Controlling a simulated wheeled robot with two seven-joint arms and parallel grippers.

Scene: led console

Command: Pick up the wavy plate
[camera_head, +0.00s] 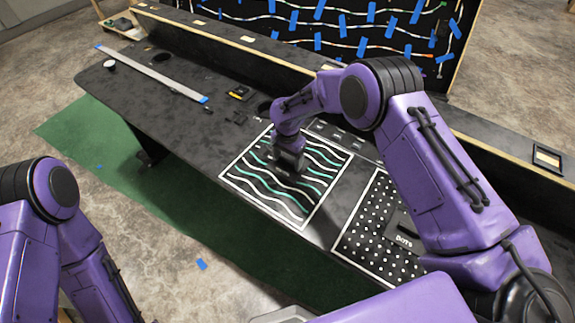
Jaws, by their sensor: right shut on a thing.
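The wavy plate (262,193) is a dark square with a white border and white and teal wavy lines. It lies on the black console top, near the middle of the view. My right gripper (289,172) points down at the middle of the plate and is shut on it. The fingertips and the exact place of the grip are dark and partly hidden by the gripper's body. I cannot tell any gap between plate and console. My left arm shows at the lower left, but its gripper is out of view.
A dotted plate (358,239) marked "DOTS" lies to the right, partly behind my right arm. A long grey bar (155,74), a white cup (110,65) and small dark items are at the far left of the console. A raised ledge (225,40) runs along the back.

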